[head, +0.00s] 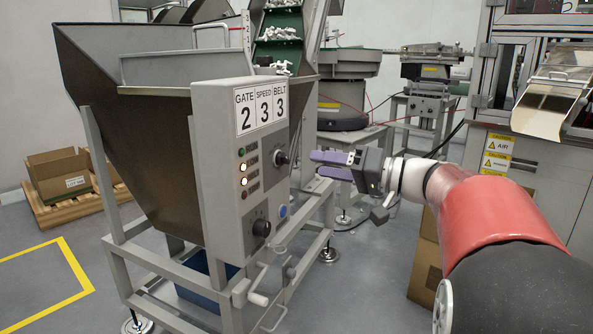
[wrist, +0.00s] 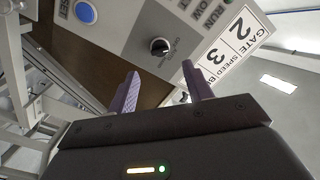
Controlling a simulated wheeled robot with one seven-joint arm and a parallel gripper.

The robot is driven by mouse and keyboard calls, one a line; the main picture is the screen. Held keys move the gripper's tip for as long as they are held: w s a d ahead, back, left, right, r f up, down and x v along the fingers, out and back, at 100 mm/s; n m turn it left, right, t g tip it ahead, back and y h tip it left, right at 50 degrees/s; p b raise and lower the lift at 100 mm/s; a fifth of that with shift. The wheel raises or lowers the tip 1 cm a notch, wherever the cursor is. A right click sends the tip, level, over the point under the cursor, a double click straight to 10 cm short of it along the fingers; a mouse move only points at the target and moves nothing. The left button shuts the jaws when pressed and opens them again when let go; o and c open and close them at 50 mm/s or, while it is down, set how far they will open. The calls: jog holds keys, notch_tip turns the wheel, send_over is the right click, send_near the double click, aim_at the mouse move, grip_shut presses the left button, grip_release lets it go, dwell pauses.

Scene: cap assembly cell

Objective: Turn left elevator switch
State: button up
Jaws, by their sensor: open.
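A grey control box (head: 235,165) is fixed to the front of the elevator hopper, with its labels reading GATE 2, SPEED 3, BELT 3. A black upper switch knob (head: 281,158) sits on its face; a knob also shows in the wrist view (wrist: 160,46), just beyond my fingers. A lower black knob (head: 261,228) and a blue button (head: 282,211) sit below. My gripper (head: 314,164) is open and empty, its purple fingers pointing at the box, to the right of the upper knob and apart from it. In the wrist view, the knob lies between and beyond the fingertips (wrist: 161,70).
The hopper (head: 150,120) stands on a grey frame with a hand crank (head: 258,298) low at the front. Indicator lights (head: 243,168) run down the panel. A cardboard box (head: 57,172) lies on a pallet at left. A machine cabinet (head: 500,125) stands at right.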

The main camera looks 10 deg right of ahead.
aim_at(288, 159)
jog(key=x, duration=0.7)
jog(key=shift+a, duration=0.1)
jog(key=c, duration=1)
